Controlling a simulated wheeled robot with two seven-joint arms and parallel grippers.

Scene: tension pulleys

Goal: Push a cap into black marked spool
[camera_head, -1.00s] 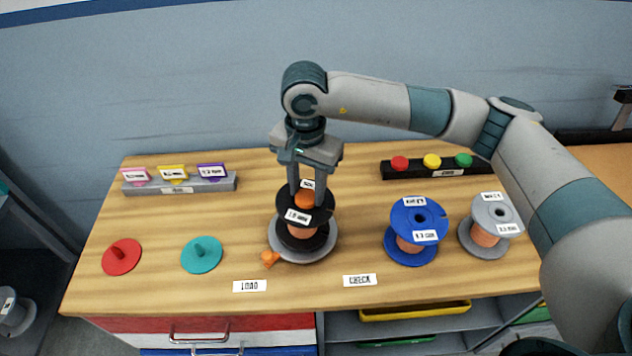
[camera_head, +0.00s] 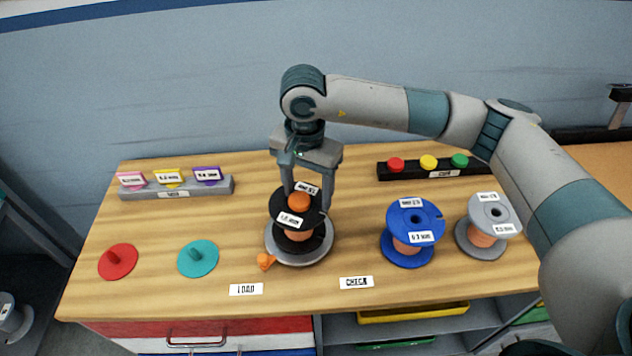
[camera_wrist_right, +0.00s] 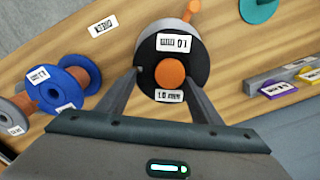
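The black spool (camera_head: 284,219) has white labels, one reading 1.0 mm, and stands on a round grey base (camera_head: 327,248). An orange round piece (camera_head: 299,202) sits at the middle of its top flange; it also shows in the right wrist view (camera_wrist_right: 170,73). My right gripper (camera_head: 308,203) points down over the spool. Its fingers are spread to either side of the orange piece, apart from it; the right wrist view shows a gap on both sides (camera_wrist_right: 162,88). A red cap (camera_head: 117,262) and a teal cap (camera_head: 198,259) with pegs lie at left. My left gripper is out of view.
A blue spool (camera_head: 414,212) and a grey spool (camera_head: 496,209) stand at right. A grey rack with coloured tags (camera_head: 178,190) and a black strip with red, yellow and green buttons (camera_head: 382,171) are behind. An orange knob (camera_head: 265,261) juts from the base. LOAD and CHECK labels lie in front.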

